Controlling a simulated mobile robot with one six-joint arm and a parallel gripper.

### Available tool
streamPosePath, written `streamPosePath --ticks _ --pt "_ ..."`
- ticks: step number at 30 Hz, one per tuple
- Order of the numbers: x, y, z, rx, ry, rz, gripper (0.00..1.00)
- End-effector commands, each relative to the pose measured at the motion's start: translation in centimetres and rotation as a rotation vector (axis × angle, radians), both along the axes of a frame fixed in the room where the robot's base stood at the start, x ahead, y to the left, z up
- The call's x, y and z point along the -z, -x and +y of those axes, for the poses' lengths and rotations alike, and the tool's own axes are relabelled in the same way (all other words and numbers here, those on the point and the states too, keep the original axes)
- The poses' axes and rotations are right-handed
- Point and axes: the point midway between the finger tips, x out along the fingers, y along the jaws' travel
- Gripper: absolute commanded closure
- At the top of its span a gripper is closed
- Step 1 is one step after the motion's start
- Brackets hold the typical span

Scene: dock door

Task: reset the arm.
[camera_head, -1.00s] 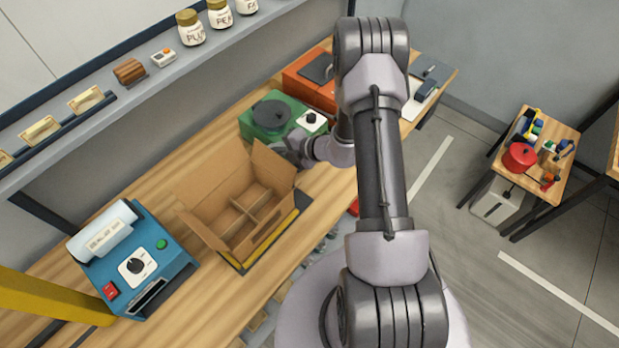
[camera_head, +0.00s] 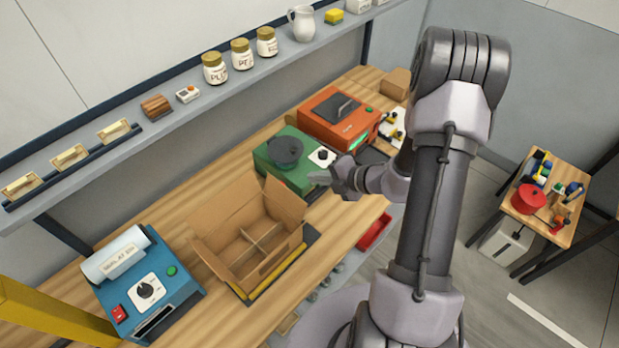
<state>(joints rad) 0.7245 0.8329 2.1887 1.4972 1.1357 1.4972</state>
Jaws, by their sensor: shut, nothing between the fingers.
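My arm rises from the bottom right of the head view, bends at the top and comes down toward the bench. My gripper (camera_head: 322,179) is at its end, shut and empty, pointing left. It is in front of the green machine (camera_head: 290,158) and to the right of the open cardboard box (camera_head: 213,228). The fingertips show small, and I cannot tell whether they touch the green machine. My upper arm hides part of the floor and the bench's right end.
A blue sealing machine (camera_head: 150,288) stands left on the wooden bench (camera_head: 180,215). An orange machine (camera_head: 325,120) stands behind the green one. Jars (camera_head: 241,54) line the grey shelf (camera_head: 215,95). A red tray (camera_head: 374,232) is below the bench edge. A side table (camera_head: 553,225) stands right.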

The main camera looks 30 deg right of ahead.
Motion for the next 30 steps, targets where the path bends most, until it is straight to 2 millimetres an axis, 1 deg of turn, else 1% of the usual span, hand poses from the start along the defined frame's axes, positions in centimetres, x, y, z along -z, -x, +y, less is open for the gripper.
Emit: streamPosePath --ticks 13,14,16,17,18,20,21,23,24,26,27,28,29,30 --pt "0.0 0.0 0.0 -0.005 0.003 -0.002 1.00" --pt "-0.1 0.0 0.3 -0.023 0.016 -0.010 1.00" --pt "-0.6 -0.3 2.1 -0.155 0.111 -0.072 1.00" --pt "-1.1 -0.3 3.6 -0.259 0.184 -0.122 1.00" --pt "-1.8 0.2 6.1 -0.436 0.312 -0.211 1.00" --pt "-2.5 2.0 10.4 -0.761 0.550 -0.381 1.00" --pt "-2.8 3.9 13.1 -0.990 0.721 -0.510 1.00" --pt "-2.6 7.3 16.2 -1.325 0.972 -0.706 1.00" --pt "-2.1 9.7 17.7 -1.544 1.141 -0.839 1.00" --pt "-1.0 13.2 18.8 -1.857 1.391 -1.032 1.00" --pt "-0.2 15.2 19.1 -2.051 1.546 -1.149 1.00" --pt "0.4 16.5 19.1 -2.184 1.656 -1.226 1.00" --pt "0.9 17.6 18.9 2.256 -1.719 1.264 1.00" --pt "1.4 18.8 18.5 2.108 -1.615 1.173 1.00"
